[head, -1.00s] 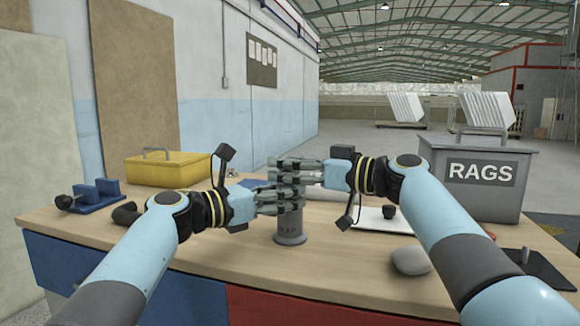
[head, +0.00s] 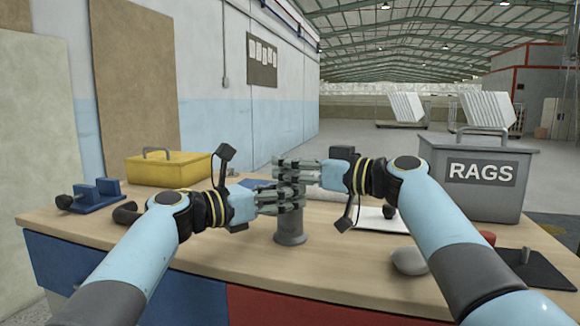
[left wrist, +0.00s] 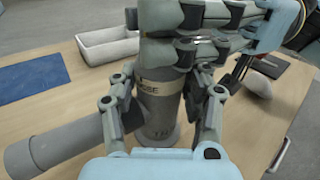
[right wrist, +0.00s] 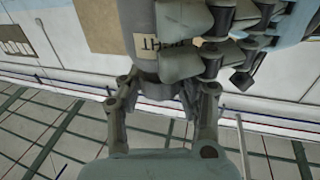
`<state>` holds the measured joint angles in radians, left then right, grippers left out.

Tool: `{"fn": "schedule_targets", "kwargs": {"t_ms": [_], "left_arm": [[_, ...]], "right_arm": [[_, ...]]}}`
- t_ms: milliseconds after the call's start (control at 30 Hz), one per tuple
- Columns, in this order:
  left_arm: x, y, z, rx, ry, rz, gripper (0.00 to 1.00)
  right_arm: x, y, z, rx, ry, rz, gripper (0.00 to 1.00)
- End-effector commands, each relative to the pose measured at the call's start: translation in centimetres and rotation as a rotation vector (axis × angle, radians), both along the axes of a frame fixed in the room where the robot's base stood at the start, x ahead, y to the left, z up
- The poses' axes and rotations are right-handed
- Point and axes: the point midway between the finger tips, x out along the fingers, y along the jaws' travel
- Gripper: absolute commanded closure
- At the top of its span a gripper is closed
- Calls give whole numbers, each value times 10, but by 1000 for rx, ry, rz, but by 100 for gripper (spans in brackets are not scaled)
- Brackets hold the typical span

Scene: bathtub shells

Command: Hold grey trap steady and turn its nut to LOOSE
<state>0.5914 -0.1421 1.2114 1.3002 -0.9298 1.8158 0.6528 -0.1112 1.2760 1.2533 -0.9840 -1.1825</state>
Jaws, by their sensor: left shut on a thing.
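The grey trap (head: 291,226) stands upright on the bench in the middle of the head view. The left wrist view shows its grey body (left wrist: 158,117), a side pipe (left wrist: 62,147) and a pale label band (left wrist: 160,87) ending in "OSE". My left gripper (head: 297,201) is shut on the trap's body, lower down. My right gripper (head: 283,170) is just above it, with its fingers around the trap's top part. The right wrist view shows an upside-down "TIGHT" label (right wrist: 160,43). The fingers hide the nut, and whether the right ones grip it is unclear.
A yellow box (head: 170,172) and blue fixture (head: 97,194) lie to the left. A grey RAGS bin (head: 482,205), a rounded stone-like object (head: 408,262) and a dark plate with a peg (head: 540,272) are at the right. The front bench edge is clear.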

Motion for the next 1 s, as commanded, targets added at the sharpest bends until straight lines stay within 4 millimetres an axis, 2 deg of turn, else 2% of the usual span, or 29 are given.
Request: {"fn": "schedule_targets", "kwargs": {"t_ms": [33, 167, 200, 433, 533, 667, 1000], "left_arm": [[0, 1, 0, 1, 0, 1, 91], [0, 0, 0, 1, 0, 1, 91], [0, 0, 0, 1, 0, 0, 91], [0, 0, 0, 1, 0, 0, 91], [0, 0, 0, 1, 0, 0, 91], [0, 0, 0, 1, 0, 0, 91], [0, 0, 0, 1, 1, -1, 91]], "right_arm": [[0, -1, 0, -1, 0, -1, 60], [0, 0, 0, -1, -1, 0, 43], [0, 0, 0, -1, -1, 0, 41], [0, -1, 0, -1, -1, 1, 41], [-3, -6, -1, -1, 0, -1, 41], [-15, -24, -1, -3, -1, -1, 41], [-55, -84, -2, -4, 1, -1, 41]]}}
